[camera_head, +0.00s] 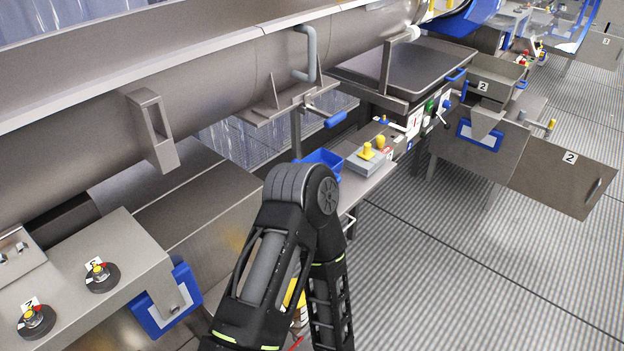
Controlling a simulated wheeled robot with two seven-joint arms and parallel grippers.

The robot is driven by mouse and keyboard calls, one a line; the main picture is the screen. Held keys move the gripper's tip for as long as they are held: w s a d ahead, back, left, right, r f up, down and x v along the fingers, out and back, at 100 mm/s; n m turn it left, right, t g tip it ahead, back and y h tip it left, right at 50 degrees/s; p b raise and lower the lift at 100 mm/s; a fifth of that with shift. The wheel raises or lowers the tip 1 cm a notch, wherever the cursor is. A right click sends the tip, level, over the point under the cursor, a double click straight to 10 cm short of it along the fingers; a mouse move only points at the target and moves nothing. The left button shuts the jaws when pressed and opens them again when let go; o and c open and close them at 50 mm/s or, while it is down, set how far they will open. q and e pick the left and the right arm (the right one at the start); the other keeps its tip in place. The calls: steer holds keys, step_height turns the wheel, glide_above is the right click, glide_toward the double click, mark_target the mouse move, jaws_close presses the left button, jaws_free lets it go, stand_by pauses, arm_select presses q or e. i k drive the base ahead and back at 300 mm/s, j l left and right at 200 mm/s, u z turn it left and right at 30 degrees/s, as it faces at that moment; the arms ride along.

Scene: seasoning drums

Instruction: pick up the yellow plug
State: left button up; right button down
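Two yellow pieces that look like plugs are at the shelf right of centre. One yellow plug (367,151) stands upright on a small grey block (366,164). A second, rounder yellow piece (380,142) is just behind it to the right. I cannot tell which one is the task's plug. One of my black arms rises from the bottom centre, bends at a joint left of and below the shelf, and goes back down. Neither gripper shows. A yellow and white item (299,305) is mostly hidden behind that arm.
A blue bin (322,161) sits on the shelf, left of the grey block. A large metal drum (200,85) runs above. A bench with black knobs (103,277) is at lower left. An open metal door (563,175) stands at right. The floor (440,270) is clear.

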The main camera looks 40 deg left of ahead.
mark_target(365, 153)
steer(key=u, duration=0.3)
steer(key=i+l+u, duration=0.25)
steer(key=i+u, duration=0.15)
steer(key=i+l+u, duration=0.4)
steer(key=i+l, duration=0.35)
steer(key=i+l+u, duration=0.1)
steer(key=i+l, duration=0.25)
steer(key=l, duration=0.2)
steer(key=i+l+u, duration=0.1)
steer(key=i+l, duration=0.6)
steer(key=l, duration=0.25)
steer(key=u, duration=1.5)
steer(key=k+l+z, duration=0.05)
